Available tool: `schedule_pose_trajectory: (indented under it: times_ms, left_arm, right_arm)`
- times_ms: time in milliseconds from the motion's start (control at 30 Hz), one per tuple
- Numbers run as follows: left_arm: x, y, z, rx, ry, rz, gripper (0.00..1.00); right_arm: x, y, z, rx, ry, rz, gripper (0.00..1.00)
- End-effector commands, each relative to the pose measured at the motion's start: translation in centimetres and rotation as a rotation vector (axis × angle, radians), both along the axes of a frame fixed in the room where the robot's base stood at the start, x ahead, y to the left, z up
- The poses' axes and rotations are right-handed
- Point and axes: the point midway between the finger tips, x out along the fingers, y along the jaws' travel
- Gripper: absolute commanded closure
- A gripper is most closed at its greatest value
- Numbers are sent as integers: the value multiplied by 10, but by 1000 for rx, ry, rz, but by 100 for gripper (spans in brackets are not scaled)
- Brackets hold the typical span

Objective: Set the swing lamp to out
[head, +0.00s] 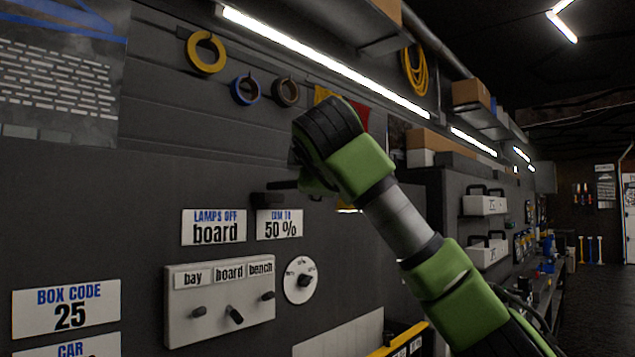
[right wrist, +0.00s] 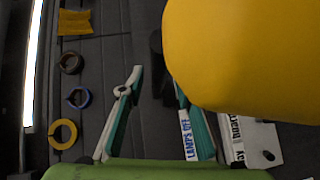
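A large smooth yellow body (right wrist: 240,50), probably the swing lamp's head, fills the upper right of the right wrist view, very close to the camera. A dark upright part (right wrist: 157,68) shows between my finger tips; I cannot tell whether they touch it. In the head view a dark bracket (head: 268,199) juts from the wall, and my right arm hides most of what is behind it. My right gripper (right wrist: 157,82) has its two fingers apart, with the yellow body overlapping the right one. In the head view the gripper is mostly hidden behind my wrist. My left gripper is not in view.
A switch panel (head: 220,325) with several small levers and a round dial (head: 301,281) sit below the bracket. Signs reading "board" (head: 214,227) and "50 %" (head: 279,224) are just above them. Tape rolls (head: 206,52) hang above. Shelves (head: 484,123) line the right wall.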

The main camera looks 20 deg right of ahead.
Motion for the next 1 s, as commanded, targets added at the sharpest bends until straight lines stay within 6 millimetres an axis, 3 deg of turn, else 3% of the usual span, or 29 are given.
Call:
schedule_pose_trajectory:
  times_ms: [167, 600, 800, 1000]
  left_arm:
    - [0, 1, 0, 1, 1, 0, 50]
    - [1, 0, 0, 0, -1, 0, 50]
    - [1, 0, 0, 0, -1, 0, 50]
    - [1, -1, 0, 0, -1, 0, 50]
  right_arm:
    - [-15, 5, 4, -1, -4, 1, 68]
    - [-97, 30, 15, -1, -3, 4, 68]
    - [-113, 35, 17, -1, -1, 2, 68]
    - [-114, 35, 17, -1, 0, 2, 68]
